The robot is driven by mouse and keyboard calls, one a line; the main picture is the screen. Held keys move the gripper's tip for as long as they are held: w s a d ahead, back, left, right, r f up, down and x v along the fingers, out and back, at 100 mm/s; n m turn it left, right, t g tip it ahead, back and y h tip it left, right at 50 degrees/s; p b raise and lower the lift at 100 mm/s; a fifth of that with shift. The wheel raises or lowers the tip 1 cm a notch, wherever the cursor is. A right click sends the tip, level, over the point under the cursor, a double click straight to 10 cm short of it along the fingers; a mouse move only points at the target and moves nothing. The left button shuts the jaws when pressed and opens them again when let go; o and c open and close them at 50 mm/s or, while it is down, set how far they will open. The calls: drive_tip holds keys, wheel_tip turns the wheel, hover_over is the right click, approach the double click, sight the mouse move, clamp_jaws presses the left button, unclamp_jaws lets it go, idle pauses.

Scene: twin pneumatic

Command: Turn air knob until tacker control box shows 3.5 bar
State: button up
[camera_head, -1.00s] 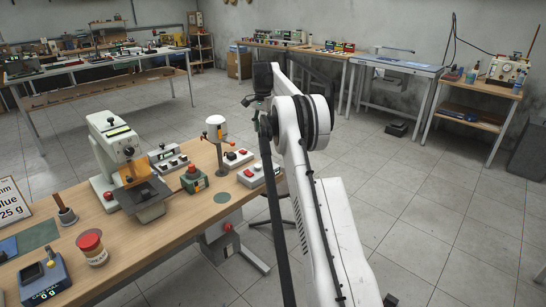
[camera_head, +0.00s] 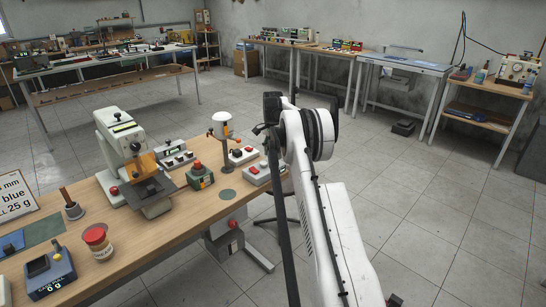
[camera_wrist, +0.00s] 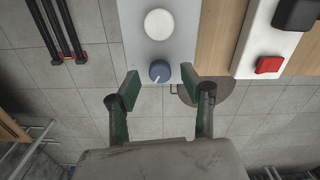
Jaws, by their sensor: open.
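In the wrist view a blue round knob (camera_wrist: 160,71) with a pale pointer line sits near the end of a light grey panel. A white round part (camera_wrist: 158,24) is above it on the same panel. My gripper (camera_wrist: 160,77) is open, with one green finger on each side of the knob. There appear to be gaps on both sides, and nothing is held. In the head view my arm hides the gripper and the knob. Control boxes stand on the wooden bench, one a grey box (camera_head: 177,157) with small displays. I cannot tell which is the tacker control box or read its pressure.
Right of the panel in the wrist view are the bench edge (camera_wrist: 212,45) and a white box with a red button (camera_wrist: 269,65). In the head view a sewing-machine-like press (camera_head: 120,140) and a red-topped jar (camera_head: 97,241) stand on the bench.

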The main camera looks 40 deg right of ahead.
drive_tip(key=shift+f, duration=0.7)
drive_tip(key=shift+c, duration=0.3)
clamp_jaws()
drive_tip(key=shift+n, duration=0.4)
drive_tip(key=shift+n+b, duration=0.85)
drive_tip(key=shift+n, duration=1.55)
drive_tip(key=shift+o, duration=0.3)
unclamp_jaws()
